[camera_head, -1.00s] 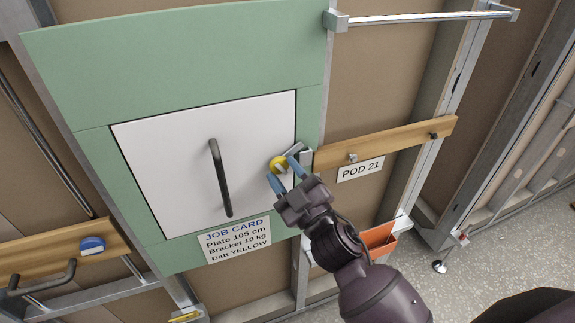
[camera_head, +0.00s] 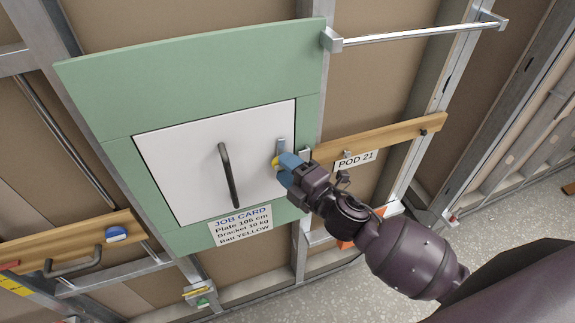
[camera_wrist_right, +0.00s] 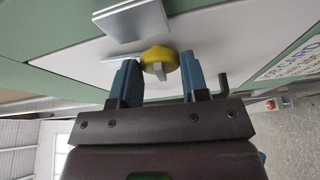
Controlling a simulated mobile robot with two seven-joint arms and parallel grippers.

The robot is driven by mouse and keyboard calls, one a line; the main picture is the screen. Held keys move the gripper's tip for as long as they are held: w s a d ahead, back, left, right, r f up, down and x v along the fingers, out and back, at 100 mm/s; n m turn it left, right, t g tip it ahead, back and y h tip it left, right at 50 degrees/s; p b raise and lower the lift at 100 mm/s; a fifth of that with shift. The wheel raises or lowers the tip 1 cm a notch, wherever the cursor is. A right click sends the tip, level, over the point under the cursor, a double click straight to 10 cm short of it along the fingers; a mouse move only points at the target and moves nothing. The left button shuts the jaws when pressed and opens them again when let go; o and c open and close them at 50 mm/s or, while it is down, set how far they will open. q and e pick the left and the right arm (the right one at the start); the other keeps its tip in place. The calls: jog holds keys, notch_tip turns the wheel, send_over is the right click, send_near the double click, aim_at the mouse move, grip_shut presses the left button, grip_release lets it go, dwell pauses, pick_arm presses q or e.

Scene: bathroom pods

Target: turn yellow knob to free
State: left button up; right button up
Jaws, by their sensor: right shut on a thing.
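The yellow knob (camera_head: 276,162) sits near the right edge of a white access panel (camera_head: 190,172) set in a green board. My right gripper (camera_head: 285,168) has its blue fingers on the knob and partly covers it in the head view. In the right wrist view the yellow knob (camera_wrist_right: 159,60) shows between the two fingertips (camera_wrist_right: 157,72). A grey metal latch bar (camera_head: 281,146) at the knob points up, lying over the white panel. My left gripper is not in view.
A black handle (camera_head: 228,175) stands out from the panel, left of the knob. A job card (camera_head: 240,225) is below the panel. A wooden rail with a POD 21 label (camera_head: 356,160) is to the right. A metal bar (camera_head: 418,34) juts out at the upper right.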

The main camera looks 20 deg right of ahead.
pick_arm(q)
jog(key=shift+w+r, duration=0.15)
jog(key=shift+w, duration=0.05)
pick_arm(e)
jog(key=shift+r+n, duration=0.1)
jog(key=shift+n, duration=0.4)
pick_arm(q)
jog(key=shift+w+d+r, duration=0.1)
pick_arm(e)
jog(key=o, duration=0.6)
jog(key=shift+w, duration=0.1)
jog(key=shift+o, duration=0.2)
pick_arm(q)
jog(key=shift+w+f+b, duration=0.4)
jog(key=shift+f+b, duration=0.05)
jog(key=shift+b, duration=0.6)
pick_arm(e)
jog(key=v, duration=1.1)
jog(key=shift+r, duration=0.15)
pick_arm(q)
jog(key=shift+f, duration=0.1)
pick_arm(e)
jog(key=shift+w, duration=0.1)
